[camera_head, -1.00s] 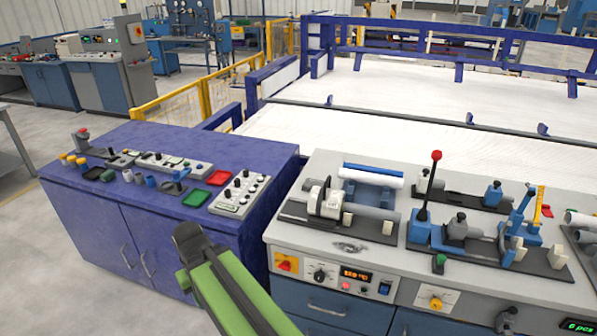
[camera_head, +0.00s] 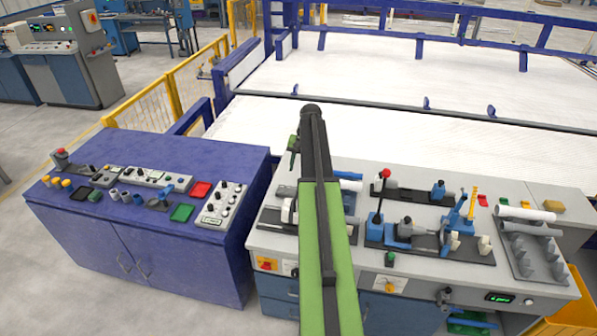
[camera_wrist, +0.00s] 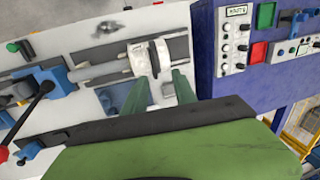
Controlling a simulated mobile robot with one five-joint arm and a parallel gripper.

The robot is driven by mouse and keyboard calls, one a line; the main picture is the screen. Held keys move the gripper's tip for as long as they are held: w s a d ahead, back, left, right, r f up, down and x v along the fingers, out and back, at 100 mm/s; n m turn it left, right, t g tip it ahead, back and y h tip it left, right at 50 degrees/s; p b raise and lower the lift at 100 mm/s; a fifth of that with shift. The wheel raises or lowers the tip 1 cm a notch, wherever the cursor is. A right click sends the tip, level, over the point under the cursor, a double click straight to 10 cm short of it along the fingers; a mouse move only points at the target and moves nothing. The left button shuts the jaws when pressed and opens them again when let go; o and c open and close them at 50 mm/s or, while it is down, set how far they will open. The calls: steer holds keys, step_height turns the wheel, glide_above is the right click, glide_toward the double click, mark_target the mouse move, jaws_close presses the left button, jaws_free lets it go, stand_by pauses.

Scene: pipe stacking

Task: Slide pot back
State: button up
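The pot, as I take it, is a white, drum-shaped piece (camera_wrist: 148,60) with a dark band, sitting on a dark slide base on the grey bench. In the wrist view it stands in the upper middle, just beyond my fingertips. My gripper (camera_wrist: 160,80) is open, with its two green fingers apart and pointing at the pot's near side. I cannot tell whether they touch it. In the head view my arm covers much of the pot, and only its left edge (camera_head: 287,212) shows. The fingers are mostly hidden there.
On the same bench stand a red-knobbed lever (camera_head: 384,176), blue clamps (camera_head: 458,222) and a pipe rack (camera_head: 533,258). A purple cabinet (camera_head: 150,235) with a control panel (camera_head: 222,206) stands close on the left. A large white bed (camera_head: 400,135) lies behind the bench.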

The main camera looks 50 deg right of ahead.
mark_target(297, 195)
steer(key=f+b, duration=0.5)
steer(key=w+d+f+b, duration=0.1)
steer(key=f+b, duration=0.4)
steer(key=b, duration=0.1)
steer(key=f+b, duration=0.6)
steer(key=shift+w+d, duration=0.15)
steer(key=shift+w, duration=0.15)
steer(key=shift+r, duration=0.15)
jaws_close()
stand_by(0.7)
